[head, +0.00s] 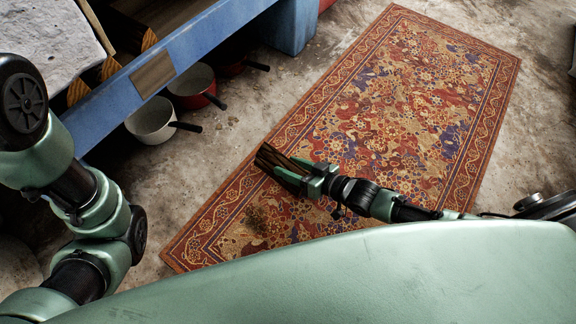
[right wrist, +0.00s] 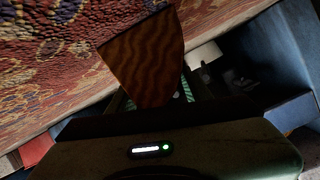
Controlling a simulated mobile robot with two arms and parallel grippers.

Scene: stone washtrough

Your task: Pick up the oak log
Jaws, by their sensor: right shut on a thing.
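The oak log (head: 272,158) is a short dark brown piece with streaked grain, at the left part of the patterned rug in the head view. My right gripper (head: 300,174) is shut on it, and the log sticks out past the fingertips to the upper left. In the right wrist view, the log's wedge-shaped, wavy-grained face (right wrist: 147,62) stands up between the green-striped fingers, which it partly hides. I cannot tell for sure how far the log is above the rug. My left arm shows at the left of the head view, but its gripper is out of the picture.
The red patterned rug (head: 400,110) lies on a stained stone floor (head: 225,150). A dark patch (head: 257,220) shows on it. A blue bench (head: 185,62) stands at upper left, with a white pan (head: 150,120) and a red pan (head: 192,88) under it.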

